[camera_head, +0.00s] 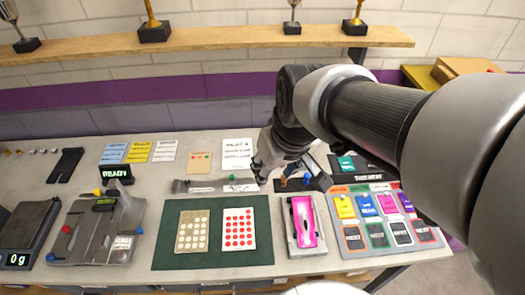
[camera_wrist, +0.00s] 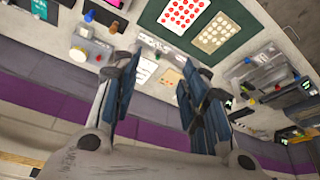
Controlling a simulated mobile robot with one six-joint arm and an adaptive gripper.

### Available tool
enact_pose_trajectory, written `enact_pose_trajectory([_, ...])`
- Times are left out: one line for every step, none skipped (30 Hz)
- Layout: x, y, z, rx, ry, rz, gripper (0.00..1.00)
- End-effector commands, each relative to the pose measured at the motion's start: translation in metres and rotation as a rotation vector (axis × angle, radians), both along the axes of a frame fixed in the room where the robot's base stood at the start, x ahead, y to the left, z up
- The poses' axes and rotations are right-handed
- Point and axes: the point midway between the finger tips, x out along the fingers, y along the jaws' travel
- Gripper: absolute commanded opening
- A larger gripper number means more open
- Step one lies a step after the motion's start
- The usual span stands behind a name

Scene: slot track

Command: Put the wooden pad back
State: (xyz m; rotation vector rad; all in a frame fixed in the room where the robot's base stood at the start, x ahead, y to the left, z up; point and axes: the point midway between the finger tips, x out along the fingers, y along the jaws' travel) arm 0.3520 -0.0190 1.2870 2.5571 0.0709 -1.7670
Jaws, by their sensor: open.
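My gripper (camera_head: 264,172) is above the back part of the table, right of the white note. In the wrist view the gripper (camera_wrist: 163,62) shows two spread fingers with nothing between them. No thing is plainly the wooden pad. A tan card with rows of pale dots (camera_head: 193,231) lies flat on the green mat (camera_head: 262,256), left of a white card with red dots (camera_head: 240,229); the tan card also shows in the wrist view (camera_wrist: 213,33). A small brown piece (camera_head: 284,181) shows beside the gripper, partly hidden by it.
A grey device with knobs (camera_head: 97,230) and a scale (camera_head: 26,228) stand at left. A grey tray with a magenta piece (camera_head: 304,224) and a board of coloured tags (camera_head: 384,219) are at right. A wooden shelf with trophies (camera_head: 205,41) runs along the wall behind.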

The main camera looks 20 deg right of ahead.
Motion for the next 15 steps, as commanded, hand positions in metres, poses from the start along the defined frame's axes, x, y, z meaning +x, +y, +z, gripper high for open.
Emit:
enact_pose_trajectory([-0.022,0.007,0.009,-0.002,-0.018,-0.003,0.40])
enact_pose_trajectory([-0.035,0.009,0.011,-0.002,-0.021,-0.009,0.40])
enact_pose_trajectory([-0.050,0.012,0.013,-0.001,-0.026,-0.017,0.40])
enact_pose_trajectory([-0.061,0.014,0.014,-0.001,-0.030,-0.022,0.40])
enact_pose_trajectory([-0.070,0.015,0.014,-0.001,-0.033,-0.028,0.40])
enact_pose_trajectory([-0.081,0.016,0.014,-0.001,-0.036,-0.034,0.40])
enact_pose_trajectory([-0.088,0.017,0.014,0.000,-0.039,-0.039,0.40])
enact_pose_trajectory([-0.094,0.018,0.013,0.000,-0.041,-0.042,0.40])
enact_pose_trajectory([-0.101,0.018,0.013,0.001,-0.043,-0.049,0.40])
enact_pose_trajectory([-0.105,0.018,0.012,-0.001,-0.044,-0.051,0.40])
enact_pose_trajectory([-0.108,0.018,0.011,-0.001,-0.044,-0.054,0.40])
enact_pose_trajectory([-0.110,0.018,0.011,-0.001,-0.046,-0.057,0.40])
enact_pose_trajectory([-0.112,0.018,0.011,0.000,-0.046,-0.058,0.40])
enact_pose_trajectory([-0.112,0.018,0.011,0.000,-0.046,-0.059,0.40])
enact_pose_trajectory([-0.113,0.019,0.011,0.000,-0.045,-0.060,0.40])
